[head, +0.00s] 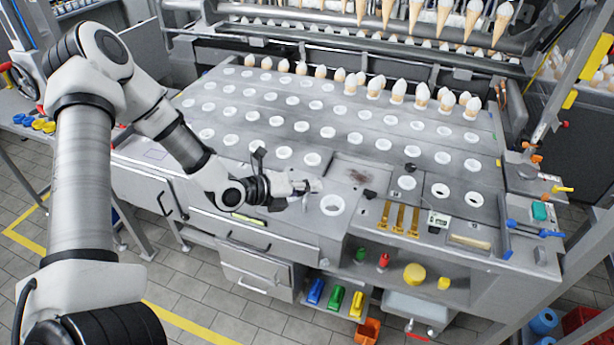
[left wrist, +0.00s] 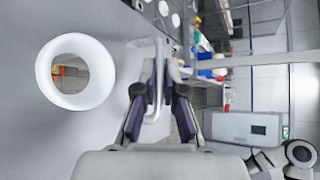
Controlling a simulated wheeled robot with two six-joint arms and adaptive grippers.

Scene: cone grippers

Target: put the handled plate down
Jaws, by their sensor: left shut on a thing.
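My left gripper (head: 306,188) is at the front of the machine's worktop. In the left wrist view the left gripper (left wrist: 158,72) is shut on a pale bent bar handle (left wrist: 157,84), which lies between its two dark-padded fingers. A grey plate with a white ring around a hole (head: 332,204) is just right of the gripper in the head view. The ring also shows in the left wrist view (left wrist: 75,71), with the floor and something orange visible through it. This looks like the handled plate. I cannot tell whether it touches the worktop. My right gripper is not in view.
A shallow recess (head: 354,174) with a brown stain lies just behind the plate. Rows of white ring holes cover the worktop (head: 240,120), with several filled cones (head: 397,91) at the back. Brass strips (head: 400,218) lie to the right. Drawers (head: 258,270) are below.

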